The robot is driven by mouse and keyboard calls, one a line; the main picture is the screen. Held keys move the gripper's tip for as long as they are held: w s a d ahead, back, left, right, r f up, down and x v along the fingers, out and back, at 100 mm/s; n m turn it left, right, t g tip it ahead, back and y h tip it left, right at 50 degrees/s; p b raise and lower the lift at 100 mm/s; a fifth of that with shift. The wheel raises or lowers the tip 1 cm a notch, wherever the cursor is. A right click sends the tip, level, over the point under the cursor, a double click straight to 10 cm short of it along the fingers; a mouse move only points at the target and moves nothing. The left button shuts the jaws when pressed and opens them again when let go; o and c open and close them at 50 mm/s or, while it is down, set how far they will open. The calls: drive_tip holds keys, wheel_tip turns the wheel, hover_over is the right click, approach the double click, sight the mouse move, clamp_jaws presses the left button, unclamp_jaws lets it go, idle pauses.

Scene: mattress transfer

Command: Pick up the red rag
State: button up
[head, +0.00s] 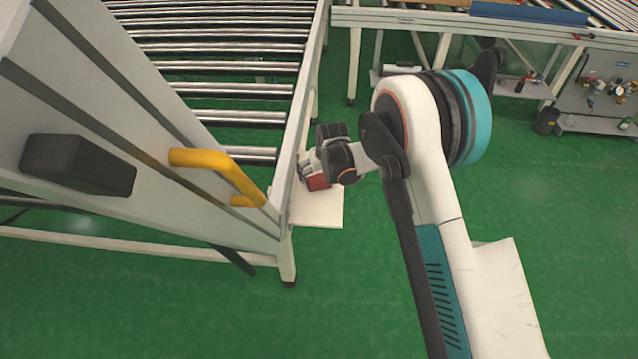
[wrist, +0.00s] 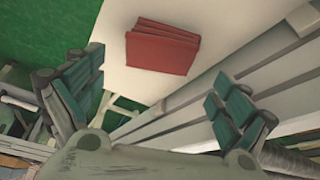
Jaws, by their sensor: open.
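The red rag (wrist: 161,47) lies folded in layers on a small white shelf (wrist: 120,70) in the wrist view. In the head view the red rag (head: 318,182) shows partly, with my gripper (head: 308,168) close beside it and covering some of it. In the wrist view my gripper (wrist: 155,100) is open, its two teal-padded fingers wide apart. The rag lies ahead of the fingertips, beyond the gap between them. Nothing is held. I cannot tell the exact height of the fingers above the shelf.
The white shelf (head: 318,212) juts from the side of a roller conveyor (head: 225,88). The conveyor's pale side rail (wrist: 225,75) runs close to the right finger. A yellow handle (head: 222,172) sits on a panel at left. Green floor lies open to the front.

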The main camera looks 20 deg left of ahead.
sight(319, 177)
drive_tip(key=b+x, duration=0.1)
drive_tip(key=x, duration=0.2)
drive_tip(key=shift+f, duration=0.4)
drive_tip(key=shift+r, duration=0.1)
drive_tip(key=c, duration=1.2)
drive_tip(key=shift+r, duration=0.1)
wheel_tip(319, 177, up, 20)
drive_tip(key=p, duration=0.6)
